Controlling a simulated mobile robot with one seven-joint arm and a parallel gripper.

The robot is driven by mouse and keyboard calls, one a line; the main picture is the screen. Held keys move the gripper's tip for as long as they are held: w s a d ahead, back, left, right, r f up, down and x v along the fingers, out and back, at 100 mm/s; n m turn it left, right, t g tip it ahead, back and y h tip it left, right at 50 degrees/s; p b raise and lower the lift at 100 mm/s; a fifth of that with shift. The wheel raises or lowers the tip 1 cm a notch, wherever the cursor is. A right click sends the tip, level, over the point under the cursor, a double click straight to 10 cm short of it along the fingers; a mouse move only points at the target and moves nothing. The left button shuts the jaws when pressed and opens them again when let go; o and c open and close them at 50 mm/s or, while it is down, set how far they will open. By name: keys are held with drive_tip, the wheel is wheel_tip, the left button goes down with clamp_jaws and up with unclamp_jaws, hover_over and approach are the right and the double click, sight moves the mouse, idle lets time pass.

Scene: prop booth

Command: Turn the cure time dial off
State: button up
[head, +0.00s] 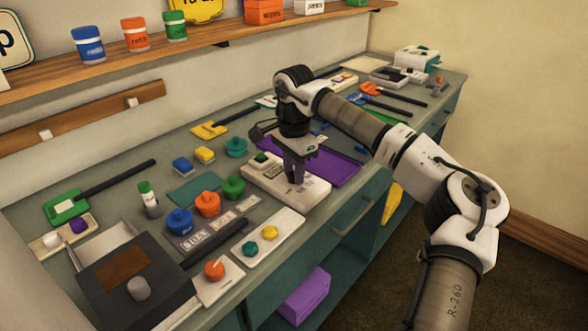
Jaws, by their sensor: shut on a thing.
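A long cream control unit (316,191) sits on the bench below my gripper, with a small green piece (262,158) at its left end and small printed labels too fine to read. My gripper (295,176) points down with its fingers at the top of this unit, shut on what looks like its dial. The fingers hide the dial, so its pointer and setting cannot be seen.
A purple mat (340,172) lies behind the unit. A cream plate with an orange knob (214,270) and a dark box (165,272) are at the front left. A shelf (60,80) runs above.

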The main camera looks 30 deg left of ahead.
drive_tip(key=shift+m, duration=0.3)
drive_tip(key=shift+c, duration=0.2)
drive_tip(key=m, duration=0.9)
drive_tip(key=shift+m+b, duration=0.35)
drive_tip(key=shift+m, duration=0.05)
drive_tip(key=m, duration=0.4)
drive_tip(key=shift+m, duration=0.3)
drive_tip(key=m+b, duration=0.1)
drive_tip(key=m, duration=0.3)
drive_tip(key=shift+m, duration=0.7)
drive_tip(key=o, duration=1)
